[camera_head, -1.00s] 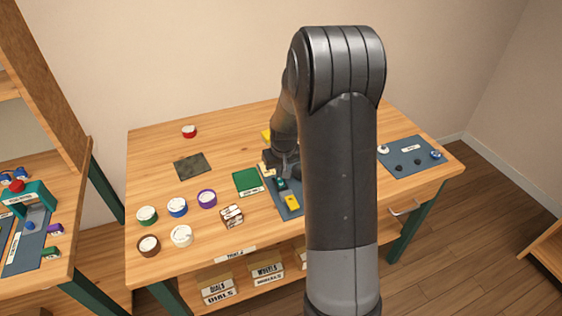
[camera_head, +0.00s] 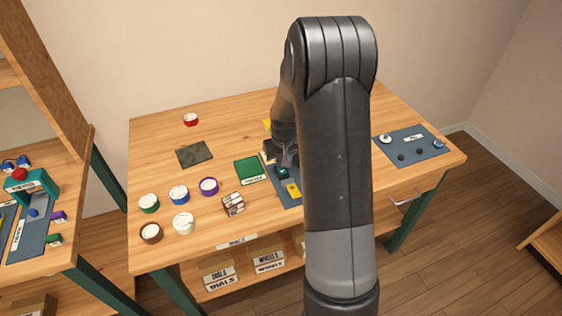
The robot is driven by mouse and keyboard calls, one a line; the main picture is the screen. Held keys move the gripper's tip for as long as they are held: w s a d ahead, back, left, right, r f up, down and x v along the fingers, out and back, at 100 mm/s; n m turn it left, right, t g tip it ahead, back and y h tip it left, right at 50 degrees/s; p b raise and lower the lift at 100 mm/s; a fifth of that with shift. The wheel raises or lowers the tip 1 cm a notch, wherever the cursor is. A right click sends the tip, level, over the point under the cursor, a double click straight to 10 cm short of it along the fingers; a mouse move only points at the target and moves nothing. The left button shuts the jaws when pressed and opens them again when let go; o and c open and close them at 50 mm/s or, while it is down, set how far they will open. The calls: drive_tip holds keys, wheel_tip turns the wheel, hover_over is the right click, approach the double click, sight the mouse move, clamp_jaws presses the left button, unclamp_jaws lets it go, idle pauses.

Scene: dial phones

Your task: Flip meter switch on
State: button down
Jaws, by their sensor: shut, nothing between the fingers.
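A blue-grey mat (camera_head: 287,201) lies on the wooden table, partly hidden behind my arm. On it are a small teal piece (camera_head: 282,173) and a yellow block (camera_head: 293,190). I cannot tell for sure which piece is the meter switch, or how it is set. My gripper (camera_head: 287,165) is shut and empty, pointing down at the teal piece. It overlaps the far part of that piece in the picture; I cannot tell whether it touches. My forearm hides the right part of this area.
A green mat (camera_head: 249,170) and a brown-white block (camera_head: 233,204) lie left of the gripper. Several round dials, including a purple one (camera_head: 208,186), stand at the front left. A second blue-grey panel (camera_head: 428,153) with knobs lies right of my arm.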

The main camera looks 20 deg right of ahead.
drive_tip(key=shift+s+f, duration=0.2)
drive_tip(key=shift+s, duration=0.1)
drive_tip(key=shift+s+r, duration=0.1)
drive_tip(key=shift+s, duration=0.6)
drive_tip(key=shift+w+r, duration=0.1)
wheel_tip(320, 180, up, 14)
drive_tip(key=s, duration=0.2)
drive_tip(key=shift+s+f, duration=0.2)
drive_tip(key=shift+s, duration=0.2)
